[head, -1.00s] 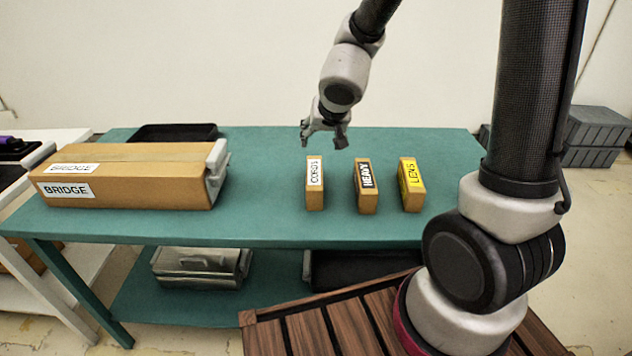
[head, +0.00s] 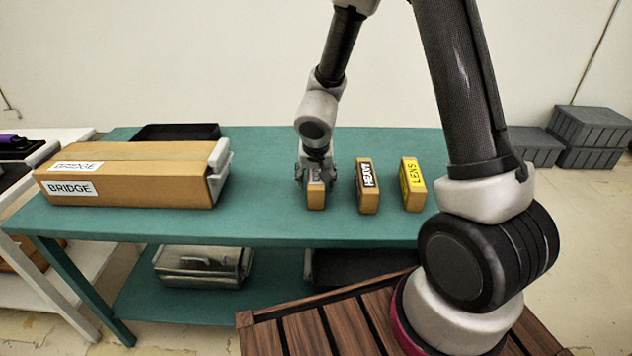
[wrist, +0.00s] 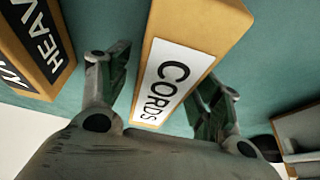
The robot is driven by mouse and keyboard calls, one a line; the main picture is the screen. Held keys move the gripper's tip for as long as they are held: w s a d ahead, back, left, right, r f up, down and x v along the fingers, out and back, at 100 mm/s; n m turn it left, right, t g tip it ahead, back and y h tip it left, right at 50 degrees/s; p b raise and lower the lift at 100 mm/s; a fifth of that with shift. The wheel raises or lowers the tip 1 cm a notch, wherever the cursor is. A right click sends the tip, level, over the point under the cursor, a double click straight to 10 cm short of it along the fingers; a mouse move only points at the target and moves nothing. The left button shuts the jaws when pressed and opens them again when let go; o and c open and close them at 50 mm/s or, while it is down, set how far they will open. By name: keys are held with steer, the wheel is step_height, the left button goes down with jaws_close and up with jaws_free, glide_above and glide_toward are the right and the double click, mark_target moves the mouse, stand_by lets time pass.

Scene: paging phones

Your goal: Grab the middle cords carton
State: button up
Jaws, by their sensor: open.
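The cords carton (head: 316,199) is a narrow orange-brown box standing on the teal table, leftmost of three small cartons in the head view. Its white CORDS label shows in the wrist view, on the carton (wrist: 215,25) between my fingers; in the head view my gripper hides the label. My gripper (head: 317,174) is open and down at the carton's top, with one finger on each side of it. The wrist view shows the open fingers (wrist: 160,88) beside the carton; I cannot tell whether they touch it.
Bare table separates the BRIDGE and cords cartons.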

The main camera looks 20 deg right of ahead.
steer(key=c, duration=1.3)
steer(key=shift+o, duration=0.2)
steer(key=shift+r, duration=0.1)
